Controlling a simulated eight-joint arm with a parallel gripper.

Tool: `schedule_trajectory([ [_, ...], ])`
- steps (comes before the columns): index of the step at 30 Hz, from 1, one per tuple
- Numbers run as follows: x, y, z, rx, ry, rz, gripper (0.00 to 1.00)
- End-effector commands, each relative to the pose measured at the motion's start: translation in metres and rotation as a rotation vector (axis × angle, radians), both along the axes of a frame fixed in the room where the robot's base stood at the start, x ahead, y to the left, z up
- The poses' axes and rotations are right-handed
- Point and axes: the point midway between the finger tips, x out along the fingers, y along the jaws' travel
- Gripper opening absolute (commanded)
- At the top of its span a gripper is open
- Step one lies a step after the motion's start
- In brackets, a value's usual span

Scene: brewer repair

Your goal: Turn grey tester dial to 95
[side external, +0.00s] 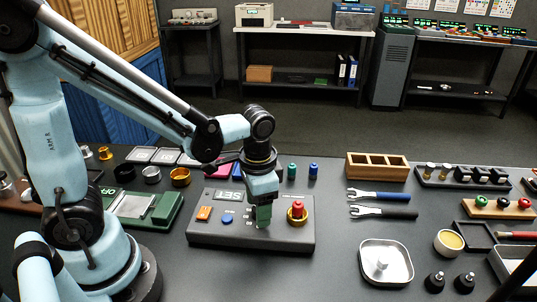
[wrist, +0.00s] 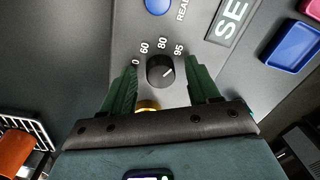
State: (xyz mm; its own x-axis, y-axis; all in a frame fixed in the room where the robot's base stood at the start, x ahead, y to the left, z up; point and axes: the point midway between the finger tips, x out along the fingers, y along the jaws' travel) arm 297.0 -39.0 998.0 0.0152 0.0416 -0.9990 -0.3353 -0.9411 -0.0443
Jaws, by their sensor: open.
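The grey tester (side external: 215,237) lies on the bench in the side view, with a SET label on its face. Its black dial (wrist: 159,72) is in the middle of the wrist view, below an arc of printed numbers including 60, 80 and 95. A pale pointer line on the dial slants up and right, roughly toward 95; I cannot tell if it lines up exactly. My gripper (wrist: 160,66) is open, with one green finger on each side of the dial and visible gaps. In the side view, my gripper (side external: 263,216) is low over the tester and hides the dial.
On the tester are an orange button (side external: 204,213), a blue button (side external: 227,218) and a red-topped part in a gold ring (side external: 297,214). A green device (side external: 165,215) stands left. Two wrenches (side external: 385,212) and a metal tray (side external: 386,262) lie right.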

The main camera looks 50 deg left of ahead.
Motion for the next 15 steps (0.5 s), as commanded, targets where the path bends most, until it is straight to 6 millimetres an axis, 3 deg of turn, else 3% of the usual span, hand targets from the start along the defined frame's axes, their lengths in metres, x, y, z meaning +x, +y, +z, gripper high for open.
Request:
schedule_trajectory([
  [5, -0.001, -0.001, 0.014, 0.000, 0.000, 0.000, 0.60],
  [15, -0.001, -0.003, 0.061, 0.000, 0.000, 0.000, 0.60],
])
